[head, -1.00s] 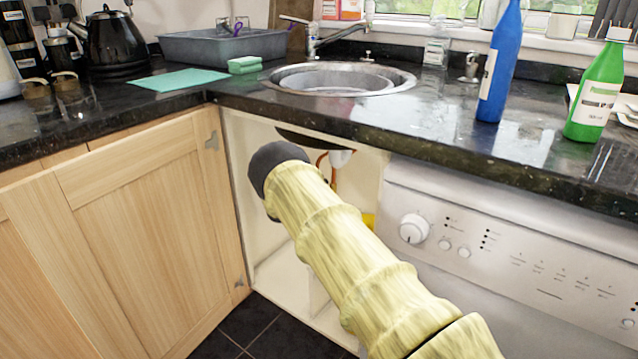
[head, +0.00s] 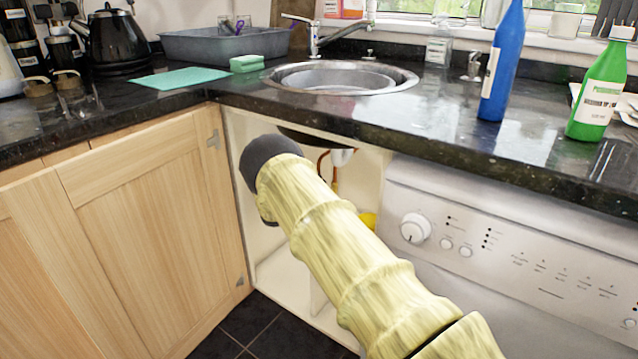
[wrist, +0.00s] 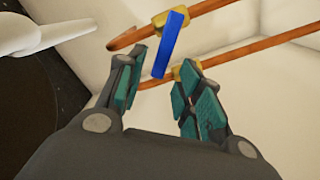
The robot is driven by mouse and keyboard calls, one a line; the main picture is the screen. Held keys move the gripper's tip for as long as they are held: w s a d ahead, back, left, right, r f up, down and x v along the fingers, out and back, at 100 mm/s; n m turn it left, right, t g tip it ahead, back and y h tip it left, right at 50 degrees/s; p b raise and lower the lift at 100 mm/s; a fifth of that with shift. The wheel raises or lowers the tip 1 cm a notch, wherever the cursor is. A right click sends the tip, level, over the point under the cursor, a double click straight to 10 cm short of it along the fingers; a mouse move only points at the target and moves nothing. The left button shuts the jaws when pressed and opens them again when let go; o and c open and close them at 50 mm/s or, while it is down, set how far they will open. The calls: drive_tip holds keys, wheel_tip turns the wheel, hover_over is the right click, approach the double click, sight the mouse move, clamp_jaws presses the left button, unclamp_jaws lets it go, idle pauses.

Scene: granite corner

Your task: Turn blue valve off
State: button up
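The blue valve handle (wrist: 171,42) is a flat blue bar in the wrist view, lying slantwise across a brass fitting (wrist: 158,18) on a copper pipe (wrist: 205,17). A second brass fitting (wrist: 187,70) sits near the handle's lower end, on a lower copper pipe. My gripper (wrist: 157,72) is open, with teal-padded fingers apart. The handle's lower end shows between and just beyond the fingertips; I cannot tell whether anything touches. In the head view my sleeved arm reaches into the open cabinet under the sink (head: 340,78), and it hides the valve.
A white pipe (wrist: 55,35) crosses the upper left of the wrist view. The cabinet's pale walls are close around. A wooden door (head: 140,200) stands left, a washing machine (head: 500,240) right, and the dark worktop (head: 430,125) overhangs above.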

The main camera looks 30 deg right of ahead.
drive_tip(key=v, duration=0.8)
drive_tip(key=shift+a, duration=0.3)
drive_tip(key=shift+s, duration=0.15)
drive_tip(key=shift+r, duration=0.15)
drive_tip(key=c, duration=0.7)
drive_tip(key=shift+d+r+m, duration=0.1)
drive_tip(key=shift+r+m, duration=0.05)
drive_tip(key=shift+m, duration=0.35)
clamp_jaws()
drive_tip(key=s+d+r+m+t+y+p, duration=0.1)
drive_tip(key=s+d+r+m+y, duration=0.2)
drive_tip(key=m, duration=0.5)
drive_tip(key=s+r+m+p, duration=0.2)
drive_tip(key=s+r+m, duration=0.2)
drive_tip(key=m, duration=0.3)
drive_tip(key=w+d+f+b, duration=0.5)
drive_tip(key=w+d, duration=0.2)
drive_tip(key=d, duration=0.1)
drive_tip(key=shift+w, duration=0.35)
